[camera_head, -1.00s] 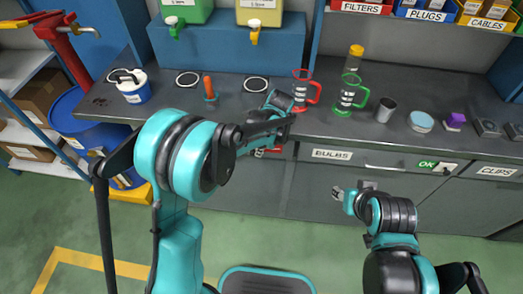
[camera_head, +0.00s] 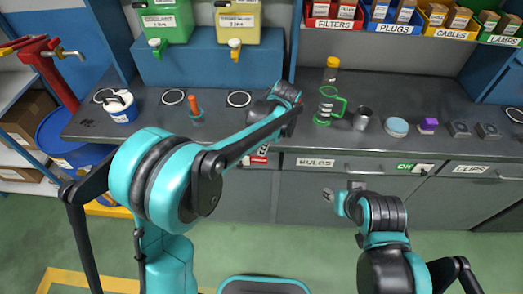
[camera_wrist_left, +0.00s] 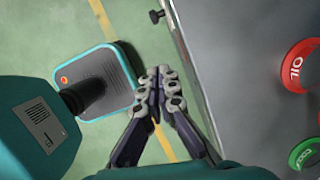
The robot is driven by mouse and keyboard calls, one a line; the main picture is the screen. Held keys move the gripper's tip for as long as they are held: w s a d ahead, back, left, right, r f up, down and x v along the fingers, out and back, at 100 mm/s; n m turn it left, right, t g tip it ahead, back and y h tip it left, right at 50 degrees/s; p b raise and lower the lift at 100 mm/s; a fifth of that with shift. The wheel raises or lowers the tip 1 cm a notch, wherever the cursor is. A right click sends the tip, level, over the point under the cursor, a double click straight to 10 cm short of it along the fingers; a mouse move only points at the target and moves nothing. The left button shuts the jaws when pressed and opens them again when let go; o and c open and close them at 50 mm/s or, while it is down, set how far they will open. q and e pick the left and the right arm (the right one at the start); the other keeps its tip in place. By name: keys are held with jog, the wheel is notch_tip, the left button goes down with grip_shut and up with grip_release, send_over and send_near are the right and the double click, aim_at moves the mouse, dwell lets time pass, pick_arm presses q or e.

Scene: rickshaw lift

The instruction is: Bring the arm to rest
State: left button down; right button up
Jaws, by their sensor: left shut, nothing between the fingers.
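My left gripper (camera_head: 289,122) hangs at the counter's front edge in the head view, partly covered by its own arm. In the left wrist view its fingers (camera_wrist_left: 158,77) are together and empty, above the green floor beside the counter side. The red oil jug (camera_wrist_left: 299,66) stands on the counter, apart from the fingers. In the head view my arm hides most of it. The green-handled jug (camera_head: 328,106) stands to its right and also shows in the wrist view (camera_wrist_left: 306,152). My right gripper (camera_head: 338,196) is low in front of the drawers; its finger opening is unclear.
The grey counter (camera_head: 270,118) has drawers below. A metal cup (camera_head: 362,118), a blue round tin (camera_head: 397,127) and a purple item (camera_head: 428,124) stand at right. A white-and-blue pail (camera_head: 120,106) and orange-handled tool (camera_head: 195,107) stand at left. Green floor (camera_head: 275,235) is open in front.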

dwell(0.4)
pick_arm(q)
jog(key=s+a+r+n+t+h, duration=0.1)
jog(key=s+a+r+n+t, duration=0.2)
jog(key=s+a+n, duration=0.4)
jog(key=s+a+r+n+t+h, duration=0.1)
jog(key=s+a+r+n+t, duration=0.2)
jog(key=s+a+n, duration=0.4)
jog(key=shift+s+a+r+n+t+h, duration=0.25)
jog(key=shift+s+r+n, duration=0.25)
jog(key=shift+s+n, duration=2.3)
jog(key=shift+w+n, duration=0.3)
jog(key=shift+w, duration=0.05)
